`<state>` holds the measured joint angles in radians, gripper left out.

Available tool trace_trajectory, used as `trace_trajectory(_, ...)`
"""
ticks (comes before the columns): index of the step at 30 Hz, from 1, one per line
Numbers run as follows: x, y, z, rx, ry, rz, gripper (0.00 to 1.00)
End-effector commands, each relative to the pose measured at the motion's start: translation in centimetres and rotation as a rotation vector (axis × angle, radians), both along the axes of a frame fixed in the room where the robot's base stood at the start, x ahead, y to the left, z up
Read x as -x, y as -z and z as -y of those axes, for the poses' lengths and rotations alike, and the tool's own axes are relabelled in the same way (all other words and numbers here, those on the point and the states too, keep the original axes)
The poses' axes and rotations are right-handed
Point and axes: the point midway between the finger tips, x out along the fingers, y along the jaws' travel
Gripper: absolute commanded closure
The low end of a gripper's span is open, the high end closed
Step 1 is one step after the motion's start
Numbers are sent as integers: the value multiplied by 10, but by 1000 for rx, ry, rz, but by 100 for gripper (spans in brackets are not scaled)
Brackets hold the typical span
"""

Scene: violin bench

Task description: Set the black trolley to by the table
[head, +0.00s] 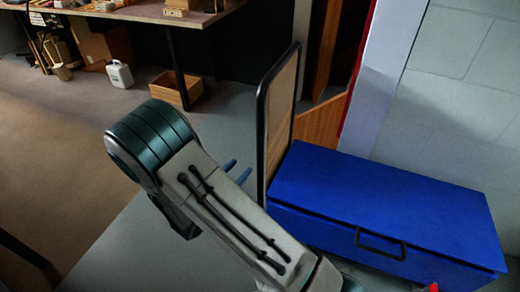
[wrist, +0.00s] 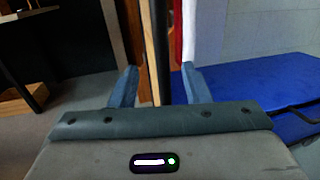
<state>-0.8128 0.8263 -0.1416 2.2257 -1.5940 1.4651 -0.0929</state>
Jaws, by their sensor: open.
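A tall upright frame of black tube with a tan panel (head: 281,112) stands in the middle of the head view. It looks like the upright of the black trolley; its base is hidden behind my arm and the blue chest. My gripper (head: 236,171) is open and empty, just left of its near edge. In the wrist view the frame's narrow black edge (wrist: 156,45) lies between the two blue fingers (wrist: 160,87). I cannot tell whether they reach around it. The table (head: 140,12) is at the far upper left, with small items on top.
A blue chest (head: 390,200) with a black handle fills the right, against a pale wall. A wooden crate (head: 178,90), a white jug (head: 120,74) and cardboard boxes stand under the table. A dark bar (head: 30,262) crosses the lower left corner. Brown floor at left is clear.

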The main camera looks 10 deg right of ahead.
Motion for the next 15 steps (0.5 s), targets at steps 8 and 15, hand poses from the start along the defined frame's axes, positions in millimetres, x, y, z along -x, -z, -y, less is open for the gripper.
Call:
trace_trajectory(8,-41,1,47,-1,7,1,57)
trace_trajectory(15,-68,0,76,-1,6,1,57)
